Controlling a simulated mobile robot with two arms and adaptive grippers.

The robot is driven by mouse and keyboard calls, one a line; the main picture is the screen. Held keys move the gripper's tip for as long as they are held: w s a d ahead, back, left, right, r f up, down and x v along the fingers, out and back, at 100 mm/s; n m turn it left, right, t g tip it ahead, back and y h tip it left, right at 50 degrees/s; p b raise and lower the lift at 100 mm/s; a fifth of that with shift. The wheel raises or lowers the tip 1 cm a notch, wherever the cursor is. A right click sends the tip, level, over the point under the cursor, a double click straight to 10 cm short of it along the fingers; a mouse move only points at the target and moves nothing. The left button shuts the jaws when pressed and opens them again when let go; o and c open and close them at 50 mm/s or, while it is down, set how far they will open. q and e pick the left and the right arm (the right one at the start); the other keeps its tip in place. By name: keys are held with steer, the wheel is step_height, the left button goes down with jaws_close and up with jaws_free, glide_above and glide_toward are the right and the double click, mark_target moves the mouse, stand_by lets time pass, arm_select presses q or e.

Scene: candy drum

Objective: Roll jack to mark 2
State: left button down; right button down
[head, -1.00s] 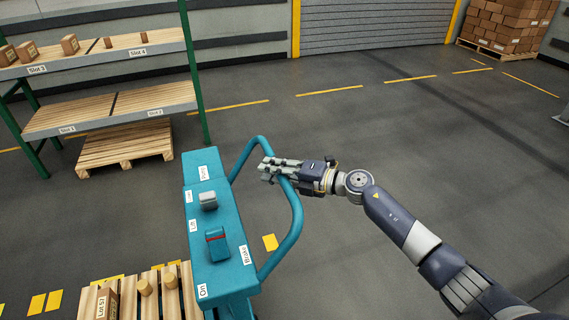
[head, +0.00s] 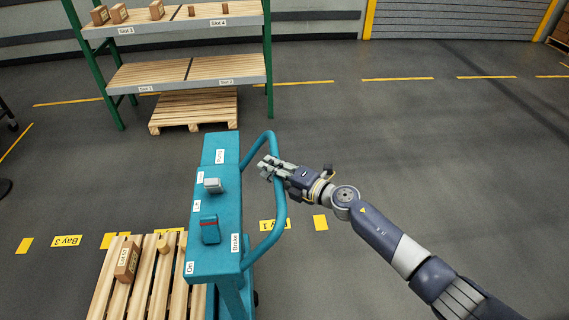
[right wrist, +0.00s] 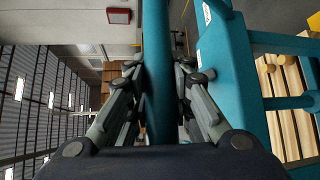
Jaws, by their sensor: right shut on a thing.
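The teal pallet jack (head: 215,240) stands in the lower middle of the head view, with a grey switch (head: 212,185) and a teal lever with a red stripe (head: 210,230) on its labelled panel. Its looped handle (head: 280,205) sticks out to the right. My right gripper (head: 268,170) is at the upper part of this handle. In the right wrist view the handle bar (right wrist: 158,75) runs between the two fingers, and the right gripper (right wrist: 160,85) is shut on it. My left gripper is not in view. No mark labelled 2 can be read on the floor.
A wooden pallet (head: 140,290) with a box (head: 126,262) and small cylinders lies left of the jack. A green-posted rack (head: 187,74) with slot labels stands behind, a pallet (head: 195,108) under it. Floor labels Bay 3 (head: 67,241) and Bay 1 (head: 275,225) show. Floor to the right is clear.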

steer(key=shift+w+a+r, duration=0.2)
steer(key=shift+a+r, duration=0.25)
steer(key=shift+a, duration=0.25)
steer(key=c, duration=1.4)
jaws_free()
steer(key=shift+d, duration=0.1)
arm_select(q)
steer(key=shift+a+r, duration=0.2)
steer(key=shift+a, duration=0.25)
arm_select(e)
steer(key=shift+s+f, duration=0.15)
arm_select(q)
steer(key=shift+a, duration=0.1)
arm_select(e)
steer(key=shift+s+f, duration=0.1)
steer(key=v, duration=1.2)
steer(key=shift+d, duration=0.1)
